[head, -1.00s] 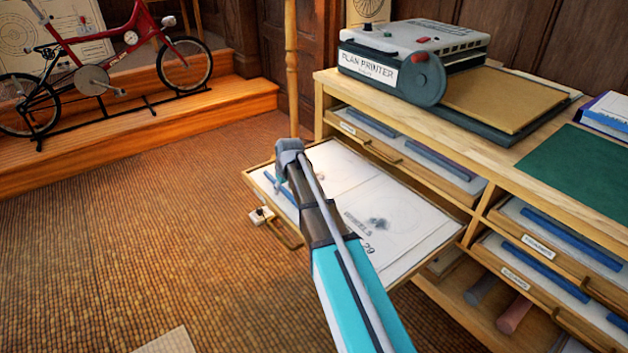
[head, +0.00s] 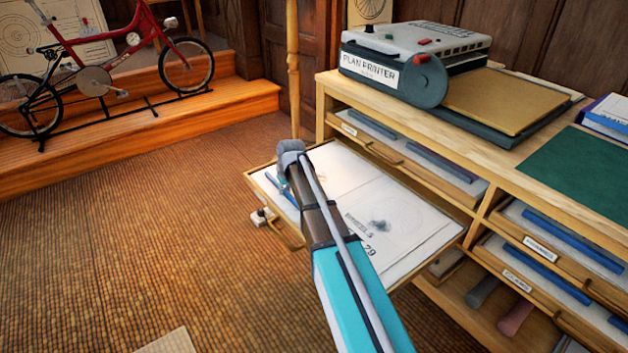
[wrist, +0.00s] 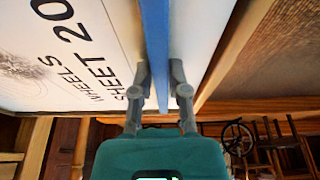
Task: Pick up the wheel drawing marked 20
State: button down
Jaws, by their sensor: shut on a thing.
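The wheel drawing (wrist: 85,45) is a white sheet printed "WHEELS SHEET 20" with part of a wheel figure. It lies in the open drawer, and in the head view the drawing (head: 400,205) shows its figure and lettering, partly covered by my arm. A blue strip (wrist: 155,35) runs beside the lettering. My gripper (wrist: 160,90) is shut on this strip, one finger on each side. In the head view, the fingers are mostly hidden behind my wrist, and blue shows at the drawer's left. I cannot tell whether the sheet is lifted.
The open drawer (head: 293,240) juts from a wooden cabinet (head: 340,84). A plan printer (head: 415,65) and a green mat (head: 570,170) are on top. Other drawers at right hold sheets with blue strips. A red bicycle (head: 100,60) stands on a step.

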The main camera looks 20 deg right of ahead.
jog(key=shift+r, duration=0.1)
notch_tip(320, 180, up, 4)
jog(key=p, duration=0.4)
jog(key=s+a, duration=0.2)
jog(key=a, duration=0.6)
jog(key=s+a, duration=0.3)
jog(key=a, duration=0.6)
jog(key=shift+s+f, duration=0.3)
jog(key=shift+f, duration=0.1)
jog(key=shift+r, duration=0.1)
